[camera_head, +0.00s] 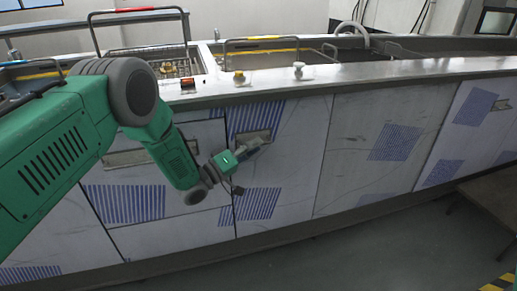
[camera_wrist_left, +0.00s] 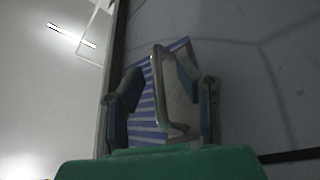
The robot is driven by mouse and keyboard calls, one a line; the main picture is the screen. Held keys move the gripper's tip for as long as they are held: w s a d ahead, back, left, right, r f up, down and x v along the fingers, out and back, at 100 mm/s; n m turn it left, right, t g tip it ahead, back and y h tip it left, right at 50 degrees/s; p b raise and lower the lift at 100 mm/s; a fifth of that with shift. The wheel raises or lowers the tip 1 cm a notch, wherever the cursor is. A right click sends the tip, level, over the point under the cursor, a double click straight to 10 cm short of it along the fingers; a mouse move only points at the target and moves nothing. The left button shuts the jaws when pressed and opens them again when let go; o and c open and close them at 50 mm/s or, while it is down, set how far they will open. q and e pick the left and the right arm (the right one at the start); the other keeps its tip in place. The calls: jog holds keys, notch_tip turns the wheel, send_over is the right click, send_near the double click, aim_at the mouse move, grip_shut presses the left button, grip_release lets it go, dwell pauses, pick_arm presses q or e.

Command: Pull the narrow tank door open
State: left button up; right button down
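The narrow tank door (camera_head: 295,155) is a pale panel with blue striped patches in the tank's front. It looks flush with the neighbouring panels. Its metal handle (camera_head: 262,134) is near the upper left of the panel, partly hidden by my gripper. My left gripper (camera_head: 243,154) is at the handle. In the left wrist view, the handle (camera_wrist_left: 176,95) lies between the two fingers of my left gripper (camera_wrist_left: 165,105). The fingers stand apart, with a visible gap between the left finger and the handle. Contact on the right finger's side is unclear. My right gripper is not in view.
A metal countertop (camera_head: 350,75) runs above the doors, with open basins and a wire basket (camera_head: 178,68) behind its edge. A wider panel (camera_head: 372,145) adjoins on the right. The grey floor (camera_head: 400,240) in front is clear, with a dark table (camera_head: 490,205) at the right.

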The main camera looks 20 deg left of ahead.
pick_arm(q)
jog(key=shift+x, duration=0.75)
grip_shut()
